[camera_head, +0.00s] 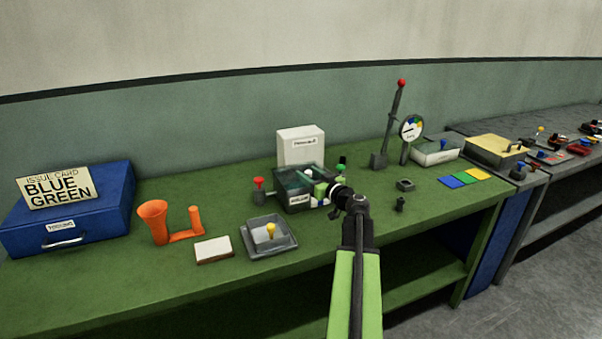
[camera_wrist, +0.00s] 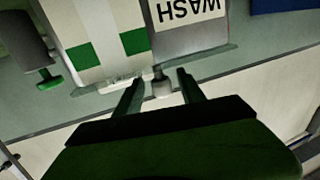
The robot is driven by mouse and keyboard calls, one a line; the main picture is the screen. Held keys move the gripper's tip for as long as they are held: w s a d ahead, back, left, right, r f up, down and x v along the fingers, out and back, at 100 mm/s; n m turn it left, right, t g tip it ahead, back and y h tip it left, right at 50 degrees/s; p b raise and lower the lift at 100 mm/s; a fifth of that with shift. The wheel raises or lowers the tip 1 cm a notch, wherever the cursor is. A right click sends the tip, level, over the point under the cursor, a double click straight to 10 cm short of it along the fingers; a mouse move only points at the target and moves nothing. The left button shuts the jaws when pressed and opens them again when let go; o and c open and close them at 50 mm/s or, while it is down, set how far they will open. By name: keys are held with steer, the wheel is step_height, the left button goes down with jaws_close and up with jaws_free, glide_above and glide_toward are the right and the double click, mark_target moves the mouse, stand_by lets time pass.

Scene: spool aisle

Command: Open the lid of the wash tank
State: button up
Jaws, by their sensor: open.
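The wash tank (camera_head: 294,205) is a dark box with a greenish top on the green bench, right of centre in the head view. My gripper hides part of its right side. In the wrist view a panel marked WASH (camera_wrist: 190,38) shows upside down at the top. A small grey knob (camera_wrist: 162,88) sticks out from its edge. My gripper (camera_wrist: 160,82) is open, with one finger on each side of this knob. I cannot tell if either finger touches it. I see no clearly raised lid, but the lid's exact state is hard to tell.
A red-topped item (camera_head: 259,190) stands left of the tank and a white box (camera_head: 301,147) behind it. A grey tray (camera_head: 268,246) with a yellow-knobbed piece is in front. A tall red-tipped lever (camera_head: 390,125) and a round dial (camera_head: 411,128) stand to the right.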

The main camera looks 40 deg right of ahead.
steer(key=shift+a+r, duration=0.1)
steer(key=shift+a, duration=0.05)
steer(key=shift+w, duration=0.1)
steer(key=shift+c, duration=0.8)
jaws_close()
stand_by(0.4)
